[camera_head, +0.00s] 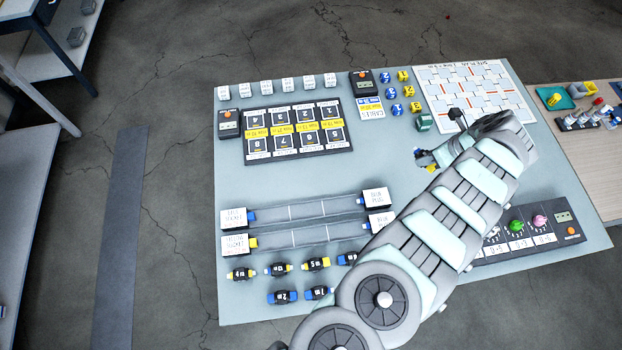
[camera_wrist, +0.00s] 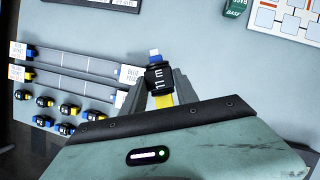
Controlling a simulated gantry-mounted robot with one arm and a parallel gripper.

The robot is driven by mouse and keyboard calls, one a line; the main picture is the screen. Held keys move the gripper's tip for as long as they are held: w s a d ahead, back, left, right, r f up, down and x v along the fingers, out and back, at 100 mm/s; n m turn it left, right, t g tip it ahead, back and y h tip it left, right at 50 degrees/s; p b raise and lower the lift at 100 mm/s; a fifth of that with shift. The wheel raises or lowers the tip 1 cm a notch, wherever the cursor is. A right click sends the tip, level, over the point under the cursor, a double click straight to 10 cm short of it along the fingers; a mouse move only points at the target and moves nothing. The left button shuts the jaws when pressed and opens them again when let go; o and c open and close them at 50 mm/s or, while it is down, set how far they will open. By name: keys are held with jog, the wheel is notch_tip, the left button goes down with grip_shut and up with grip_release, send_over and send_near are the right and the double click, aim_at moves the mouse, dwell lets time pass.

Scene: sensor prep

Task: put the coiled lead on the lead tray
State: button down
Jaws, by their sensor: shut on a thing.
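My gripper (camera_wrist: 158,90) is shut on a black coiled lead (camera_wrist: 159,76) in the wrist view. The lead has a white label reading about "11 m", a blue end with a pale tip pointing away, and a yellow end toward my wrist. In the head view my gripper (camera_head: 428,161) is over the middle right of the grey-blue table, with blue and yellow bits of the lead showing. Its height above the table is hard to judge. A teal tray (camera_head: 567,101) with a yellow thing in it is on the wooden table at right; I cannot tell whether it is the lead tray.
Several other coiled leads (camera_head: 281,269) lie at the table's front left, below two grey strips (camera_head: 305,210) with white end blocks. A black numbered panel (camera_head: 297,132) and a white grid sheet (camera_head: 474,95) lie at the back. The table's middle left is clear.

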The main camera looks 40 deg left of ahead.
jog(key=shift+s+a+f+n, duration=0.2)
jog(key=shift+s+a+n, duration=0.15)
jog(key=shift+a, duration=0.25)
jog(key=shift+s+a, duration=0.1)
jog(key=shift+s+a+f+n+g+b, duration=0.15)
jog(key=shift+s+a+n+b, duration=0.1)
jog(key=shift+s+a, duration=0.25)
jog(key=shift+s+a+f+n+g+b, duration=0.2)
jog(key=shift+s+a, duration=0.2)
jog(key=shift+a, duration=0.2)
